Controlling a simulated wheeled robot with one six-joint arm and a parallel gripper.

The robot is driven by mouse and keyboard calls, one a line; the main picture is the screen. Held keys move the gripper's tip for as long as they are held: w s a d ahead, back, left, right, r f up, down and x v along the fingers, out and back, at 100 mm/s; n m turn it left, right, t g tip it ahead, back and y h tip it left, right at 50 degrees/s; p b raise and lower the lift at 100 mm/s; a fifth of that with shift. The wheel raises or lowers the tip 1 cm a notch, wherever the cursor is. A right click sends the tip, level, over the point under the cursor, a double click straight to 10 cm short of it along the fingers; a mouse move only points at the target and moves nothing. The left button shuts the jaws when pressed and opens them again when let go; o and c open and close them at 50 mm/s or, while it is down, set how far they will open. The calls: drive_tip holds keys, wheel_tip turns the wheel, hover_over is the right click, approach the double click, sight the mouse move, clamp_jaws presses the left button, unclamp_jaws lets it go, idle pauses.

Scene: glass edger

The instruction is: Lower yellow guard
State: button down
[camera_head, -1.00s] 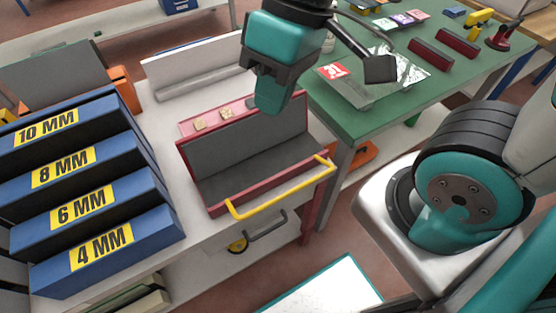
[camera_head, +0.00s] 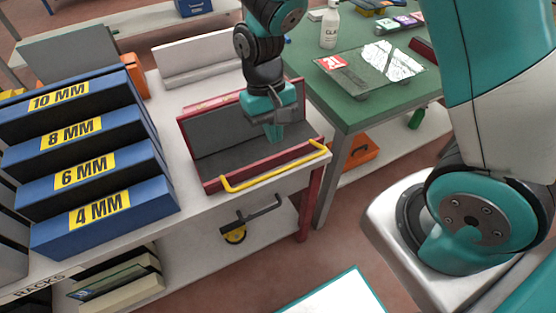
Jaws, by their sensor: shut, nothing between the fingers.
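The yellow guard (camera_head: 272,172) is a bar with bent ends along the front edge of the red-framed edger (camera_head: 212,186). It sits low, level with the front rim. The edger has a grey upright back panel (camera_head: 217,127) and a dark bed (camera_head: 222,163). My gripper (camera_head: 273,136) is teal, points down and is shut and empty. It appears over the bed, in front of the back panel and behind the yellow bar, apart from it. The gripper hides part of the panel; I cannot tell whether its tips touch the bed.
Blue racks (camera_head: 92,168) marked 4 to 10 MM stand at the left. A green table (camera_head: 350,115) at the right holds a glass sheet (camera_head: 393,62) and a white bottle (camera_head: 330,27). A dark handle (camera_head: 256,211) projects below the edger.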

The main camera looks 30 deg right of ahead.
drive_tip(key=x, duration=0.7)
drive_tip(key=shift+f, duration=0.35)
drive_tip(key=shift+s, duration=0.1)
